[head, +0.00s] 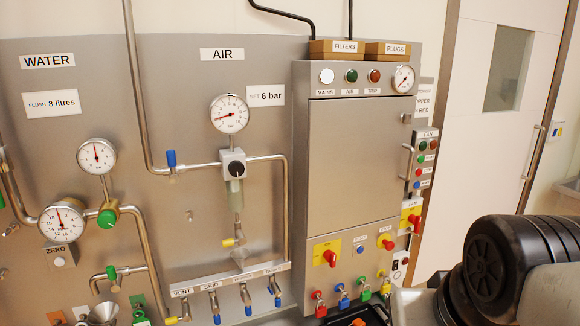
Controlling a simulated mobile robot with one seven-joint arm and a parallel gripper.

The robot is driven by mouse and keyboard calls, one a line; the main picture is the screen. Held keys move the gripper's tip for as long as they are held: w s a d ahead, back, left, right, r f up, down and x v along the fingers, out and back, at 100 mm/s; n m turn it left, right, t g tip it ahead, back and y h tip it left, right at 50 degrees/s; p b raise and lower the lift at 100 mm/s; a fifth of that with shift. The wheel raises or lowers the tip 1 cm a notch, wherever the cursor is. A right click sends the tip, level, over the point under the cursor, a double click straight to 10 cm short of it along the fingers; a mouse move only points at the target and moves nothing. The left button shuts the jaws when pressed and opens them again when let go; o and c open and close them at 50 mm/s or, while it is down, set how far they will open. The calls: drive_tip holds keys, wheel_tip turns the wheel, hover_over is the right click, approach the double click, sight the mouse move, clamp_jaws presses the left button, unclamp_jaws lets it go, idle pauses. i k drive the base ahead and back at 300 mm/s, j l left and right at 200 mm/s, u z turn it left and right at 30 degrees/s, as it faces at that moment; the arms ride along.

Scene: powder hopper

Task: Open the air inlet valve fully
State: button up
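Under the AIR label (222,54), a steel pipe comes down and bends right into a horizontal run. On that run sits a valve with a blue handle (171,160), left of the regulator, apparently the air inlet valve. Its handle stands upright, across the horizontal pipe. The regulator (233,165) has a black knob, with a round gauge (229,113) above it whose needle points left. A sign beside it reads SET 6 bar (265,95). My gripper is not in view; dark round parts of my own arm fill the lower right, far from the blue handle.
The WATER side (47,61) has two gauges and green-handled valves. A manifold (225,285) with several blue-handled valves runs below the air section. A grey cabinet (352,160) with knobs and coloured padlocks stands to the right. A door (500,130) is farther right.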

sight(174, 176)
drive_tip(key=u, duration=1.25)
